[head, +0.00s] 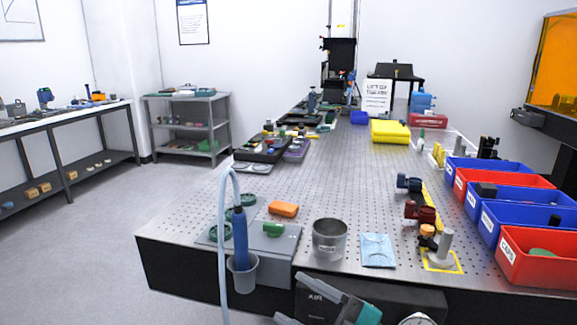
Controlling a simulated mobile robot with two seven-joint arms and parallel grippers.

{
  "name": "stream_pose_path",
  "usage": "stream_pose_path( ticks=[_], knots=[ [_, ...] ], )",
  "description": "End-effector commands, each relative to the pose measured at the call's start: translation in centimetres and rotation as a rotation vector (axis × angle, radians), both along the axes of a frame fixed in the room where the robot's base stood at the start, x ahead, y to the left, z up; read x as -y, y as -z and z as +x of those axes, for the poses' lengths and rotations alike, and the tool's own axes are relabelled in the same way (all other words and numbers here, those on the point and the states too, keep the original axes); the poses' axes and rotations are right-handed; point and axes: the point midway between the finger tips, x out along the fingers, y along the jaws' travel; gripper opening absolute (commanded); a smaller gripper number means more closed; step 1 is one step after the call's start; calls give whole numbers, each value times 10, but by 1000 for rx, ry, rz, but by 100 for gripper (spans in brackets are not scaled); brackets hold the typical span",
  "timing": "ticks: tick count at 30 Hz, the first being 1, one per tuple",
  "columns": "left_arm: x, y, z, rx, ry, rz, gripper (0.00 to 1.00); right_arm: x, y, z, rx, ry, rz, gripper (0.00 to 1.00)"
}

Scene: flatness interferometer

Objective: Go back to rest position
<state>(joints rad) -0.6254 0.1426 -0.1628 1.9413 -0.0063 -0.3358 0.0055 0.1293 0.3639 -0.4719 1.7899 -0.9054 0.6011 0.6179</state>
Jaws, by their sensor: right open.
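My right gripper (290,297) shows at the bottom edge, just right of the middle. Its two grey fingers point left and stand apart, with nothing seen between them. It is low, in front of the dark box marked AIR (420,299) below the front edge of the perforated optical table (330,190). The rest of the right arm is mostly outside the picture. My left gripper is not in view.
At the table's front are a blue tool in a holder with a pale hose (240,235), a metal bin (329,239), a blue packet (377,249) and an orange block (283,209). Blue and red bins (540,265) line the right. The floor at left (80,260) is clear.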

Motion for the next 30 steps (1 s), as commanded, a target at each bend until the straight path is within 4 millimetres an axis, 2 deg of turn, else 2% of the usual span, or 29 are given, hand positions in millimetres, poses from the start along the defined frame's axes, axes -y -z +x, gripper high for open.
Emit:
stream_pose_path(
  ticks=[1,2,5,7,9,12,15,18,21,30],
  knots=[
    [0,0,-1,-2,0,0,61,14,13,2,-88,109,76,61],
    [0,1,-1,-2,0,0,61,24,21,5,-139,178,114,61],
    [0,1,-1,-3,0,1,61,60,61,6,-332,402,196,61],
    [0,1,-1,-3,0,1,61,86,99,-2,-490,550,220,61],
    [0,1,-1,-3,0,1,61,110,140,-20,-659,682,222,61],
    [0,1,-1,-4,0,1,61,134,192,-54,-876,815,197,61],
    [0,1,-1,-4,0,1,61,147,229,-88,-1042,891,161,61],
    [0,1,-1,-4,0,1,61,153,249,-113,-1150,927,135,61],
    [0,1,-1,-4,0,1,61,156,259,-125,-1201,941,123,61],
    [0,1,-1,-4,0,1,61,156,259,-126,-1206,942,121,61]
  ],
)
